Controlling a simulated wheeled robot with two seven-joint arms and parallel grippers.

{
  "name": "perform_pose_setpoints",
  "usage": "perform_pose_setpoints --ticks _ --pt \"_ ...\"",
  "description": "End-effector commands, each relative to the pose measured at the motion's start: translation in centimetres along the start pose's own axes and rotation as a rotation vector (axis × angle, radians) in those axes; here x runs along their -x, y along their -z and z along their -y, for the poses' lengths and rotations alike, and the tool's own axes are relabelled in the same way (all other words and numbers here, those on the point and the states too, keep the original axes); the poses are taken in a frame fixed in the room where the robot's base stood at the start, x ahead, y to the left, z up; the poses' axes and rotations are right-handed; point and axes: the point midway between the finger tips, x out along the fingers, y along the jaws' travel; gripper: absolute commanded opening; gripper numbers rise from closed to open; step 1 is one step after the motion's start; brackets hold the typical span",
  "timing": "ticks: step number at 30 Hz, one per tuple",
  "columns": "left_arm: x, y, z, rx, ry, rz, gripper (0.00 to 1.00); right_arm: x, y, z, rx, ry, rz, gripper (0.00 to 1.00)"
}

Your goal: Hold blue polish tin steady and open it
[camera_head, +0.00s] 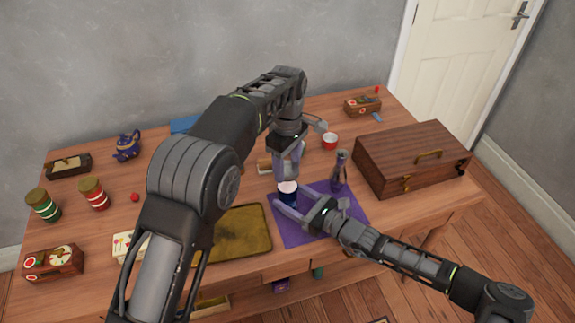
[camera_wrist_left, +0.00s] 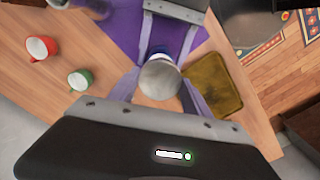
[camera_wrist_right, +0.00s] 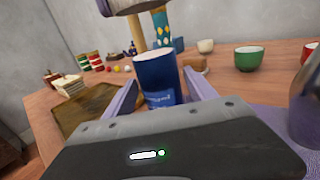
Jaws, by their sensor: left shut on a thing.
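The blue polish tin (camera_head: 288,198) stands upright on the purple cloth (camera_head: 345,225), with a pale top rim. It also shows in the right wrist view (camera_wrist_right: 158,80), between the fingers of my right gripper (camera_wrist_right: 159,88). I cannot tell whether those fingers press on it. My right gripper (camera_head: 300,210) reaches in low from the right in the head view. My left gripper (camera_head: 288,165) is directly above the tin, shut on a round grey lid (camera_wrist_left: 160,78). In the right wrist view the lid (camera_wrist_right: 122,4) is clear above the tin, with a gap between them.
A purple-grey bottle (camera_head: 339,172) stands close to the right of the tin. A tarnished tray (camera_head: 242,232) lies to the left. A wooden case (camera_head: 412,160) fills the right of the table. Red (camera_wrist_left: 40,47) and green (camera_wrist_left: 80,79) cups stand behind the tin.

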Motion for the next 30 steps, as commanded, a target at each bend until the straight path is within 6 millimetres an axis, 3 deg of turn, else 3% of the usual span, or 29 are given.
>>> perform_pose_setpoints --ticks 3,16,20,30 --pt "0.0 0.0 0.0 0.0 0.0 0.0 0.08 0.0 0.0 0.0 0.0 0.0 0.0 0.76" --pt "-0.2 0.0 0.0 0.0 0.0 0.0 0.08 1.0 0.0 0.1 0.001 0.001 0.001 0.76" --pt "-0.5 0.0 0.0 0.0 0.0 0.0 0.08 2.8 0.1 0.1 0.001 0.002 -0.001 0.76" --pt "-1.5 0.0 0.0 0.0 0.0 0.0 0.08 9.7 0.2 0.1 0.001 0.002 -0.002 0.76"
